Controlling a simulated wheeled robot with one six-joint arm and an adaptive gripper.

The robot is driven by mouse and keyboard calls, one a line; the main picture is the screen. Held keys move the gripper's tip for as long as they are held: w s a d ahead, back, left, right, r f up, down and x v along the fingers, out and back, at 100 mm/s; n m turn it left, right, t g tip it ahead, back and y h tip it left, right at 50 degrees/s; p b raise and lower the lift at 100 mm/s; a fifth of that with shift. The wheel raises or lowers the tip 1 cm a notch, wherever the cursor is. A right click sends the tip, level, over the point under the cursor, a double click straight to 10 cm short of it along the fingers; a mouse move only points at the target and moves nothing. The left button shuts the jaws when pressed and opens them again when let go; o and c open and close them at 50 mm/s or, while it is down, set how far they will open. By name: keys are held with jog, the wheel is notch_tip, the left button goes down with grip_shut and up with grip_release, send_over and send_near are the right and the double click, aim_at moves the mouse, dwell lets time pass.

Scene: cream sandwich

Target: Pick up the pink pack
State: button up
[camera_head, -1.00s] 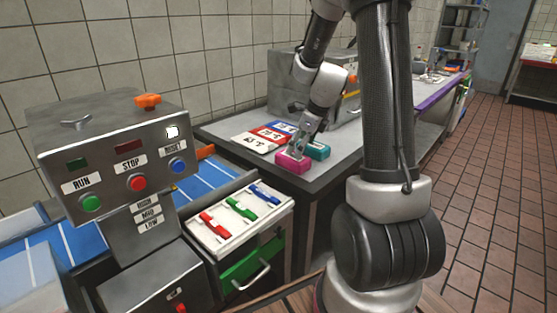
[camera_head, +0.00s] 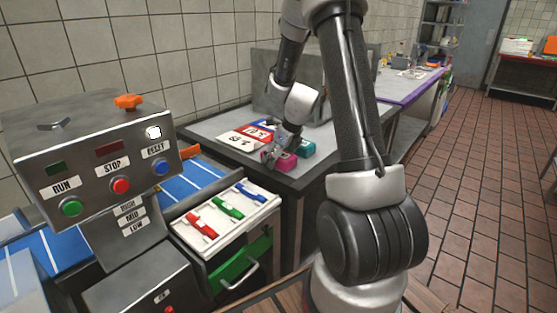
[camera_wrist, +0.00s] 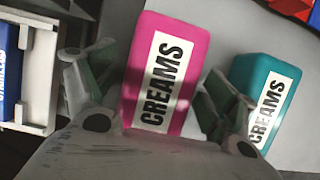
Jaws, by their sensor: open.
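The pink pack (camera_wrist: 166,70), labelled CREAMS, lies on the grey counter. In the wrist view it is between the two open fingers of my gripper (camera_wrist: 155,100), with a finger on each side. Whether the fingers touch it I cannot tell. In the head view the pink pack (camera_head: 287,162) shows to the right of my gripper (camera_head: 270,156), which partly hides it. A teal pack (camera_wrist: 257,95), also labelled CREAMS, lies just right of the pink one, close to my right finger; it also shows in the head view (camera_head: 305,149).
Labelled cards, one white (camera_head: 238,141) and one red (camera_head: 257,131), lie on the counter left of the packs. An open drawer (camera_head: 183,228) with coloured items stands in front. A control box (camera_head: 92,165) with buttons is at the left. The counter's front edge is near the packs.

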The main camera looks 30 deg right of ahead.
jog(key=c, duration=1.1)
jog(key=shift+c, duration=0.2)
jog(key=shift+r, duration=0.15)
